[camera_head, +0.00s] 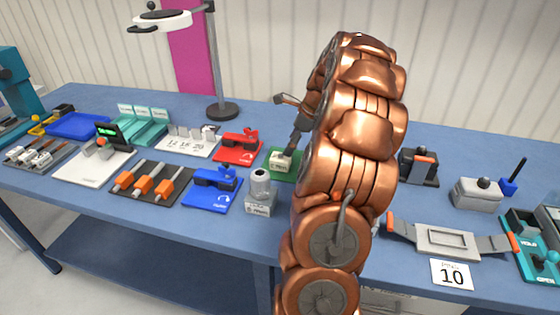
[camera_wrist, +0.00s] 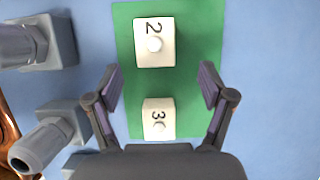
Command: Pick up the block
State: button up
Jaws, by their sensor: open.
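Two cream blocks with pale round knobs stand on a green mat (camera_wrist: 195,25) in the wrist view. The block marked 2 (camera_wrist: 142,55) is farther up the picture. The block marked 3 (camera_wrist: 150,132) is lower, nearer my gripper's base. My gripper (camera_wrist: 162,84) is open and empty, with a finger on each side of the mat, and the block marked 3 lies between the fingers in the picture. In the head view, a cream block (camera_head: 281,164) shows on the mat below my gripper (camera_head: 290,152). My arm hides part of that area.
Grey cylindrical fittings (camera_wrist: 45,140) stand left of the mat in the wrist view. In the head view, a grey fitting (camera_head: 261,200), a blue device (camera_head: 212,190) and a red device (camera_head: 238,148) stand close by. The blue table is bare right of the mat.

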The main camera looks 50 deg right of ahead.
aim_at(282, 157)
jog(key=shift+w+a+f+p, duration=0.15)
jog(key=shift+w+a+f, duration=0.1)
jog(key=shift+f, duration=0.15)
jog(key=shift+w+a+f+p, duration=0.15)
jog(key=shift+a+f, duration=0.05)
jog(key=shift+f, duration=0.15)
jog(key=p+x, duration=0.1)
jog(key=x, duration=0.3)
jog(key=shift+w+a+f, duration=0.1)
jog(key=shift+a+f, duration=0.05)
jog(key=shift+a, duration=0.05)
jog(key=c, duration=1.3)
